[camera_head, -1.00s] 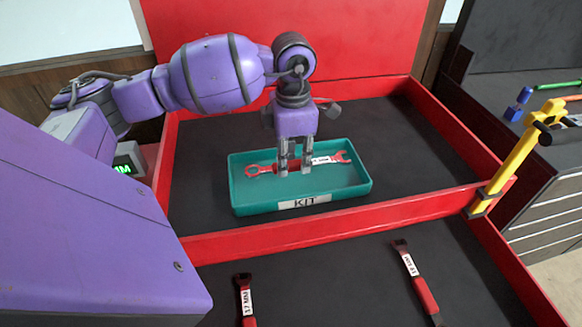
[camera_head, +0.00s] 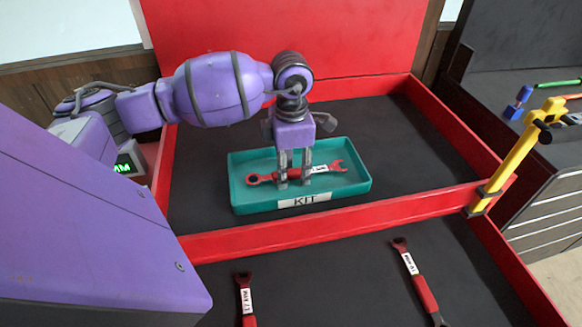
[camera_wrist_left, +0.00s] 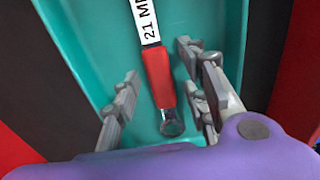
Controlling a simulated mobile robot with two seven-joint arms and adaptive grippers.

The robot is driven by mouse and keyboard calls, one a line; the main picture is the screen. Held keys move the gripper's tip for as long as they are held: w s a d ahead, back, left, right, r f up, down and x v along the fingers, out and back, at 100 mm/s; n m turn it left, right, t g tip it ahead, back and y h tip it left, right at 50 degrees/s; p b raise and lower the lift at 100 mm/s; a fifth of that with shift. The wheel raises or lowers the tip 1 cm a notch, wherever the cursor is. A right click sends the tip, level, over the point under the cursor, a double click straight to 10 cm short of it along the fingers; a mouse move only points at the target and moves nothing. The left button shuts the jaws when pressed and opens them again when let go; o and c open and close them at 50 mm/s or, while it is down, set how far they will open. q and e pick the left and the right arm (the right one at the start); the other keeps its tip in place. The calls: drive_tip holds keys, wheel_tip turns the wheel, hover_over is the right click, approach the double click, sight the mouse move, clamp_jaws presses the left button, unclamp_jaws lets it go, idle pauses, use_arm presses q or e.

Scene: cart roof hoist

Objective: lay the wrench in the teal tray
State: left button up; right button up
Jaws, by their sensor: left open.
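A red wrench (camera_head: 331,167) with a white label lies in the teal tray (camera_head: 358,184), which has a KIT label on its front. In the left wrist view the wrench's red handle (camera_wrist_left: 158,75) and a label reading "21 M" show against the teal tray floor (camera_wrist_left: 100,55). My left gripper (camera_head: 295,183) is low in the tray with its fingers open on either side of the handle. In the left wrist view the left gripper (camera_wrist_left: 163,78) shows gaps between its fingers and the handle. My right gripper is not in view.
The tray stands on the black floor of a red-walled cart (camera_head: 330,222). A 17 MM wrench (camera_head: 246,298) and another red wrench (camera_head: 416,275) lie in front of the red divider. A yellow post (camera_head: 512,163) stands at the right wall. Black floor is free around the tray.

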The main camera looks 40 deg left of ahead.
sight(291, 172)
use_arm(q)
drive_tip(key=shift+r, duration=0.1)
wheel_tip(291, 172, up, 12)
idle(0.5)
idle(0.5)
